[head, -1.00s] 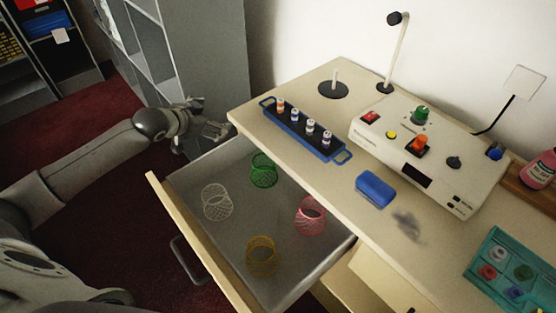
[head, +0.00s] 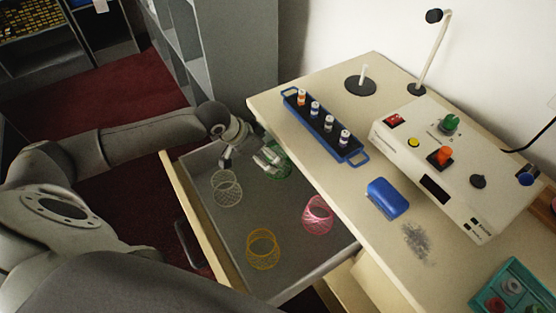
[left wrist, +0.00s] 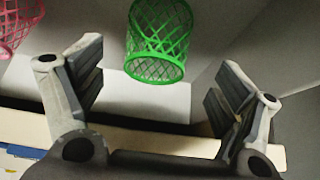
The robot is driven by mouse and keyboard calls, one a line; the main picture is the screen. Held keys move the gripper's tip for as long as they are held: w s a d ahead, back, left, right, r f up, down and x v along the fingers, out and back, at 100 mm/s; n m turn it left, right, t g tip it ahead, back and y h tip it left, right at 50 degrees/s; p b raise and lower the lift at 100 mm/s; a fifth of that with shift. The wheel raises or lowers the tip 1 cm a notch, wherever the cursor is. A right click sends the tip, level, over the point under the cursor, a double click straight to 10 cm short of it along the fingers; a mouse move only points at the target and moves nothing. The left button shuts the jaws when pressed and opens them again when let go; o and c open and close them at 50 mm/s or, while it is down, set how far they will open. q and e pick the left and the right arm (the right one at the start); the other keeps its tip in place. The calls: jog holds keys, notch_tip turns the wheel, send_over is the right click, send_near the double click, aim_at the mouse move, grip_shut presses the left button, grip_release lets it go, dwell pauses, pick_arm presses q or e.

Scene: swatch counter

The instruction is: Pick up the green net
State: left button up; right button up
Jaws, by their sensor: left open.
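The green net (left wrist: 158,42) is a small mesh cylinder in the open drawer (head: 232,242). In the left wrist view it shows whole or nearly so, ahead of and between my open fingers and apart from them. In the head view the green net (head: 283,170) is partly hidden behind my left gripper (head: 247,161). My left gripper is open and empty over the drawer's far end; it also shows in the left wrist view (left wrist: 160,95). My right gripper is not in view.
The drawer also holds a white net (head: 227,189), a yellow net (head: 262,250) and a pink net (head: 318,215). The counter edge overhangs beside the drawer. On the counter are a blue vial rack (head: 357,158), a blue block (head: 387,198) and a white control box (head: 465,205).

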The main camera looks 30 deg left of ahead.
pick_arm(q)
jog(key=x, duration=0.4)
jog(key=shift+w+d, duration=0.25)
jog(key=shift+d, duration=0.15)
jog(key=c, duration=0.8)
